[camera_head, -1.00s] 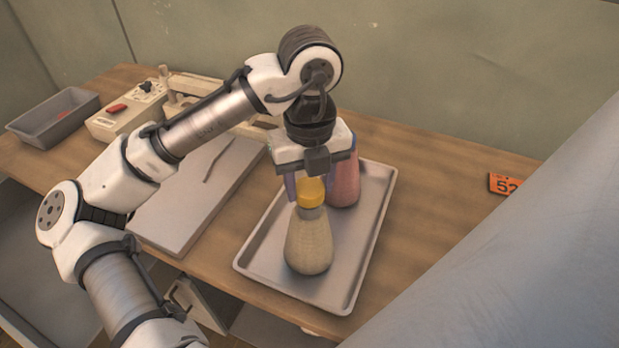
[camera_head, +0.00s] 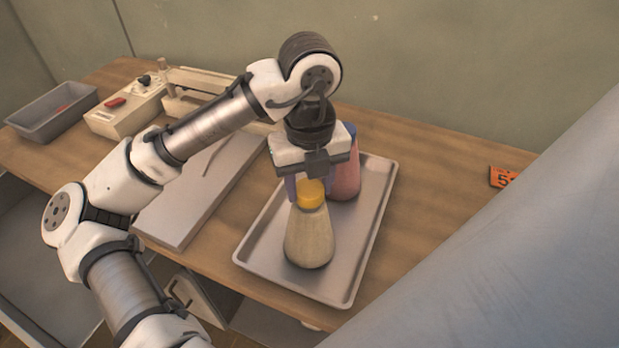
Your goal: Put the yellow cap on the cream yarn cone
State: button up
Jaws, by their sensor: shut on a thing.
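The cream yarn cone (camera_head: 309,240) stands upright on a grey metal tray (camera_head: 366,238), in the tray's middle. The yellow cap (camera_head: 311,194) is at the top of the cone, upright, and appears to touch it. My gripper (camera_head: 309,190) points down over the cone, with its fingers on either side of the cap, and is shut on the cap. The left finger shows beside the cap; the right finger is partly hidden.
A pink cone with a blue top (camera_head: 347,165) stands close behind my gripper on the tray. A flat grey slab (camera_head: 195,190), a control box (camera_head: 125,108) and a grey bin (camera_head: 52,108) lie to the left. An orange number tag (camera_head: 502,177) is at right. The table between tray and tag is clear.

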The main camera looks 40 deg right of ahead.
jog(key=shift+f, duration=0.55)
jog(key=o, duration=1)
jog(key=shift+o, duration=0.2)
jog(key=shift+r, duration=0.15)
notch_tip(320, 180, up, 14)
jog(key=shift+b, duration=0.4)
jog(key=shift+f, duration=0.2)
